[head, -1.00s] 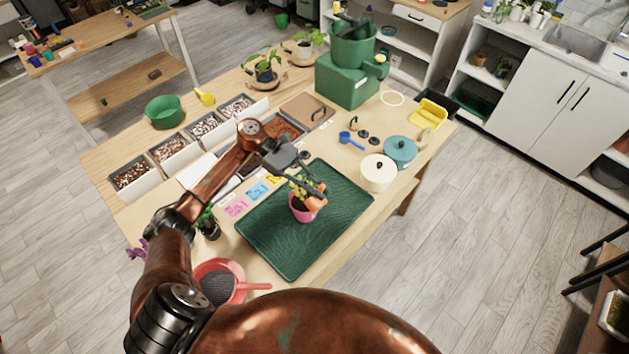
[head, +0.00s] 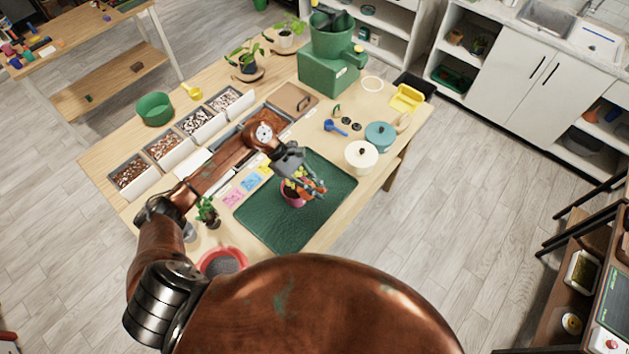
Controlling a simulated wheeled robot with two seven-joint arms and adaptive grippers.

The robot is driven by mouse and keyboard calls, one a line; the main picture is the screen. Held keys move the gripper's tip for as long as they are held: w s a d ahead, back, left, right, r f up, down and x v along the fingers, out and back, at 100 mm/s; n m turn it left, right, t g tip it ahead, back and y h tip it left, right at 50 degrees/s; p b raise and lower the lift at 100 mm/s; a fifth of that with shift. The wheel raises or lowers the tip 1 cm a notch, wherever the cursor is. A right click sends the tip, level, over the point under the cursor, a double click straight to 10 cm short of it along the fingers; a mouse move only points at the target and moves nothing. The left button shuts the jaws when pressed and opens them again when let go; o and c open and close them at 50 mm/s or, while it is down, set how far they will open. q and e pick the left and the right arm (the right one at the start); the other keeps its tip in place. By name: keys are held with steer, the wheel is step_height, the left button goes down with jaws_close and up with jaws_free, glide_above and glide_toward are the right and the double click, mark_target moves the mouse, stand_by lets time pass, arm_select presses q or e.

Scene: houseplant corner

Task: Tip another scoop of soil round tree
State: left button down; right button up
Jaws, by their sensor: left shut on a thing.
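A small tree with green and yellowish leaves stands in a pink pot (head: 289,198) on the dark green mat (head: 330,178). My left gripper (head: 305,177) is right above the pot, shut on an orange thing that looks like a scoop (head: 316,190). The scoop is at the pot's right side, over or close to its rim. Whether soil is in it is too small to tell. The gripper hides part of the tree. An open bin of reddish-brown soil (head: 276,118) lies behind my left arm, with a brown lid (head: 293,98) beside it. My right gripper is not in view.
Several bins of bark and pebbles (head: 163,145) line the left side, near a green bowl (head: 155,108). A cream pot (head: 361,157), a teal pot (head: 380,136) and a blue scoop (head: 336,128) stand right of the mat. A red sieve (head: 222,262) is at the front.

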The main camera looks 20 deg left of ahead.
arm_select(q)
steer(key=s+d+f+m+t+y+b, duration=0.1)
steer(key=d+f+t+y+b, duration=0.1)
steer(key=f+y, duration=0.4)
steer(key=shift+s+d+t+y, duration=0.2)
steer(key=shift+d+t+y, duration=0.3)
steer(key=shift+t+y, duration=0.45)
